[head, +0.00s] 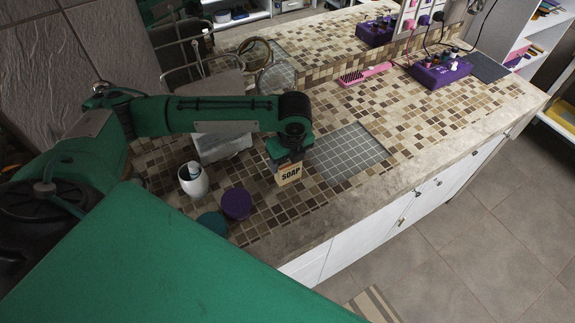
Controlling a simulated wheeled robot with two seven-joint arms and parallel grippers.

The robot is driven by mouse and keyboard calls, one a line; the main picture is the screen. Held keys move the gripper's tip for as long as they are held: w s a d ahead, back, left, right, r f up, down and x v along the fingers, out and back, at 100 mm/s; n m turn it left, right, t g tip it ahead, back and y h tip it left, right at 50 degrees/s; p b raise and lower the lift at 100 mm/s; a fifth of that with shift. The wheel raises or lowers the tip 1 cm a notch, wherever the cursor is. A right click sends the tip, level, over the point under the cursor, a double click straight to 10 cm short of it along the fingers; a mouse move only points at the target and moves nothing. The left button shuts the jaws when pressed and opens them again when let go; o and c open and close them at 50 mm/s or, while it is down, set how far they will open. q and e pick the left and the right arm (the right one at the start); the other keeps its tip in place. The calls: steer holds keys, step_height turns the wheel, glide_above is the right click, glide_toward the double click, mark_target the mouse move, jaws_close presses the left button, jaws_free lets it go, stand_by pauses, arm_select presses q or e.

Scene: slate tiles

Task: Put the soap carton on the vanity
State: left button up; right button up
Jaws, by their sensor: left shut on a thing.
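The soap carton (289,176) is a small tan box with "SOAP" in dark letters on its side. My left gripper (288,163) points down and is shut on its top. The carton is upright over the near part of the vanity (330,185), a counter with brown and beige mosaic tiles and white drawers below. I cannot tell whether its bottom touches the tiles. My left arm reaches in from the left and hides part of the counter behind it. My right gripper is not in view.
A white cup (193,181), a purple round item (236,203) and a teal one (213,223) stand left of the carton. A grey tiled inset (347,152) lies right of it. Farther back are a pink brush (365,74) and a purple box (440,71).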

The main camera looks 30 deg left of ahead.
mark_target(291, 172)
arm_select(q)
steer(key=shift+f, duration=1.65)
steer(key=o, duration=1)
steer(key=shift+f, duration=0.1)
steer(key=shift+o, duration=0.2)
steer(key=r, duration=0.3)
steer(key=d+r+b, duration=0.1)
steer(key=r, duration=0.3)
steer(key=r+b, duration=0.1)
steer(key=r, duration=0.3)
steer(key=shift+s+d+r, duration=0.15)
steer(key=shift+s+d, duration=0.1)
steer(key=shift+s, duration=0.15)
steer(key=shift+s+r, duration=0.1)
steer(key=shift+r, duration=0.35)
steer(key=shift+d, duration=0.1)
